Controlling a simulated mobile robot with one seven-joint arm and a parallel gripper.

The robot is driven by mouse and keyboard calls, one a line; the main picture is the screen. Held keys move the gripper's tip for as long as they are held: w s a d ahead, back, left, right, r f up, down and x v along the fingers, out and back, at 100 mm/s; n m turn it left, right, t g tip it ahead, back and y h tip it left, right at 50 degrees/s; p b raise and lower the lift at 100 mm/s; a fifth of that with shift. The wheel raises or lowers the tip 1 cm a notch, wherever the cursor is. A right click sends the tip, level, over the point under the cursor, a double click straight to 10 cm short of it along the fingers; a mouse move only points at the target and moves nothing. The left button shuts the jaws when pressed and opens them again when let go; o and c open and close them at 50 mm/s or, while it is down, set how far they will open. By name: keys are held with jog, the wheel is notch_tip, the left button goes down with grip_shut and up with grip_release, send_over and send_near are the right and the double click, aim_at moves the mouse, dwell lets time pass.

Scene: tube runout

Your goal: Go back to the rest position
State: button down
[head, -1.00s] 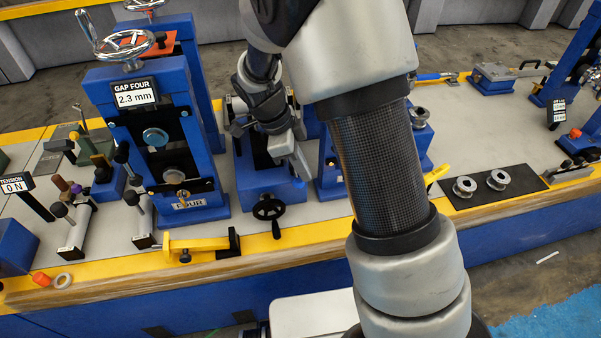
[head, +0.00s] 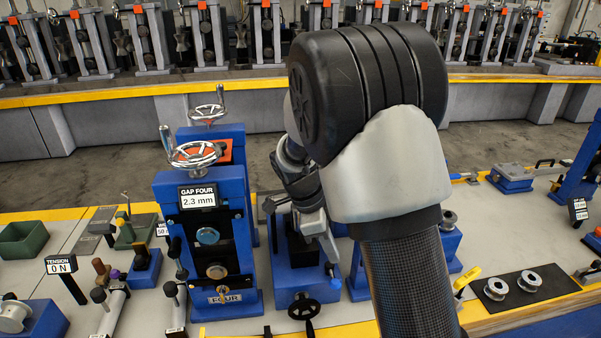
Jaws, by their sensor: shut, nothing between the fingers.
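My gripper (head: 331,253) shows in the head view, partly behind my large forearm. Its fingers point down and to the right and appear shut and empty. It is over or in front of a blue stand (head: 283,286) with a black handwheel (head: 304,307); I cannot tell whether it touches anything. My arm crosses the middle of the view and hides part of the bench behind it.
The blue roll stand (head: 247,285) with chrome handwheels and a "2.3 mm" display (head: 198,197) stands close left of my gripper. A black mat (head: 548,280) holds two metal rollers at right. A green bin (head: 24,240) sits far left. Roll stands line the back bench.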

jog(key=s+r+n+t+y+p, duration=0.1)
jog(key=s+r+n+t+p, duration=0.1)
jog(key=s+r+n, duration=0.4)
jog(key=s+d+r+n+t+y+p, duration=0.1)
jog(key=s+r+n+p, duration=0.4)
jog(key=r, duration=0.8)
jog(key=s+r+n+t+y+p, duration=0.2)
jog(key=s+r+n+t+p, duration=0.1)
jog(key=s+r+n, duration=0.5)
notch_tip(320, 180, up, 3)
jog(key=shift+s+d+f+n, duration=0.2)
jog(key=shift+s+d+n, duration=0.15)
jog(key=shift+s, duration=0.5)
